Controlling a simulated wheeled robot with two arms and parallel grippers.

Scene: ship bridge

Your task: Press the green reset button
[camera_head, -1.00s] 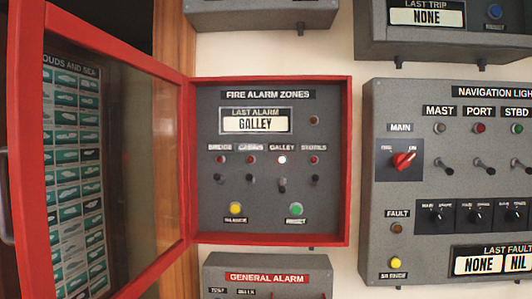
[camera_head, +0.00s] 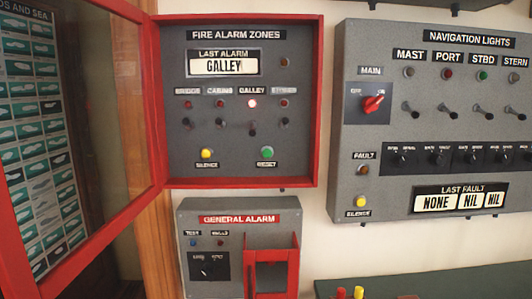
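The green reset button (camera_head: 267,153) is at the lower right of the fire alarm zones panel (camera_head: 237,110), above a RESET label. The panel sits inside a red-framed box whose glass door (camera_head: 80,130) stands open to the left. A yellow silence button (camera_head: 207,154) is to the left of the green button. The last alarm display (camera_head: 224,64) reads GALLEY, and the galley lamp (camera_head: 252,104) is lit whitish. Neither of my grippers is in view.
The general alarm box (camera_head: 240,245) with a red cover is mounted below. The navigation lights panel (camera_head: 430,120) is to the right. A dark surface (camera_head: 440,283) with yellow and red items is at the lower right. The open door fills the left side.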

